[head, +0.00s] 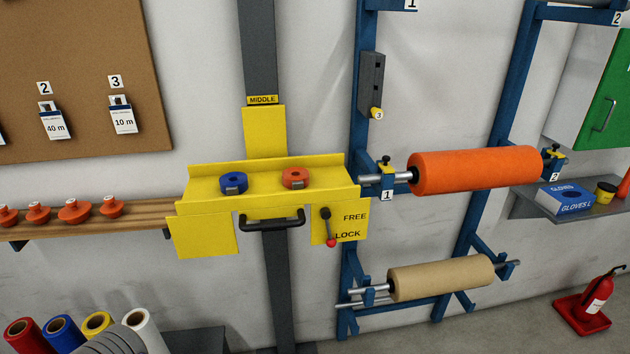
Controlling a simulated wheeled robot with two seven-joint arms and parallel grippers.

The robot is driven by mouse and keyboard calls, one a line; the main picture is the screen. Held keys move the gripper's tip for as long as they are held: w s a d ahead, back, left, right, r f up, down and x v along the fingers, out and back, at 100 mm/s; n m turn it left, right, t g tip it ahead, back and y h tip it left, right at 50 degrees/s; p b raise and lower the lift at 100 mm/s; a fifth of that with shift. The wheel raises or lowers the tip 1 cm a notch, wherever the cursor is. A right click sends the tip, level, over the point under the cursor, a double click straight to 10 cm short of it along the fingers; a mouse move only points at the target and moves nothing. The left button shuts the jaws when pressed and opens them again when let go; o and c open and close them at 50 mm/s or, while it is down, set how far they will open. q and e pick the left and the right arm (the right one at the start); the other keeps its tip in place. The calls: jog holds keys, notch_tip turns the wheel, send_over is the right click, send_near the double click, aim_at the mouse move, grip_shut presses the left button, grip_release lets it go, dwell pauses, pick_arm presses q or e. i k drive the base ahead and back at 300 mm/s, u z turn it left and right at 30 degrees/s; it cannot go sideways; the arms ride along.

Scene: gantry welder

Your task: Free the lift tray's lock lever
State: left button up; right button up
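The yellow lift tray (268,203) is mounted on a dark vertical post at the sign reading MIDDLE. Its lock lever (328,228) is on the right of the tray's front, a dark arm with a red knob. The lever hangs downward with the knob beside the word LOCK; the word FREE is printed above. A black handle (272,222) is on the tray's front, left of the lever. Neither of my grippers shows in the head view.
A blue rack (355,190) stands right of the tray, holding an orange roll (475,170) and a tan roll (440,277). A wooden shelf (140,216) with orange knobs is to the left. Coloured rolls (62,333) stand at lower left. A fire extinguisher (598,292) stands at lower right.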

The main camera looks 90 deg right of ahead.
aim_at(326, 214)
jog(key=z, duration=1.4)
jog(key=k, duration=0.2)
jog(key=z, duration=1.15)
